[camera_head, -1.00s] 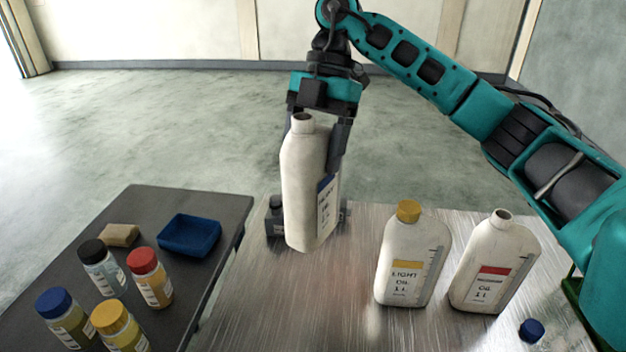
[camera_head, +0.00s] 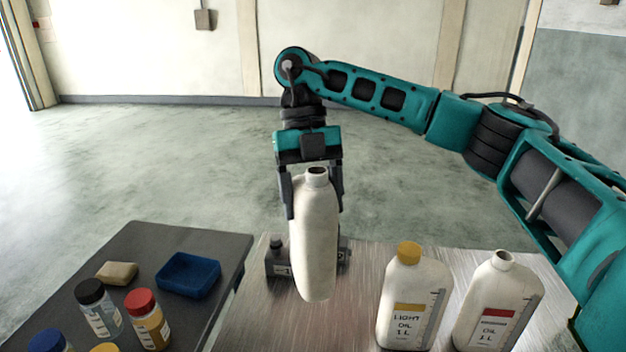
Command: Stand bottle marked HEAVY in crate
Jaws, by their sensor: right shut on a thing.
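My right gripper (camera_head: 314,203) is shut on a white bottle (camera_head: 317,245), with one finger on each side of its upper part. The bottle is upright, has an open mouth and covers part of the metal table; I cannot tell how high its base is above it. Its label is turned out of sight, so I cannot read HEAVY on it. A capped bottle (camera_head: 407,300) with a yellow band reads LIGHT OIL. An open bottle (camera_head: 497,300) with a red band stands right of it; its top word is too small to read. No crate is clearly visible. My left gripper is out of view.
A dark fixture (camera_head: 279,268) stands on the metal table (camera_head: 258,315), partly behind the held bottle. The dark side table (camera_head: 140,238) holds a blue tray (camera_head: 189,276), a tan block (camera_head: 117,272) and several capped jars. A green edge shows at the lower right.

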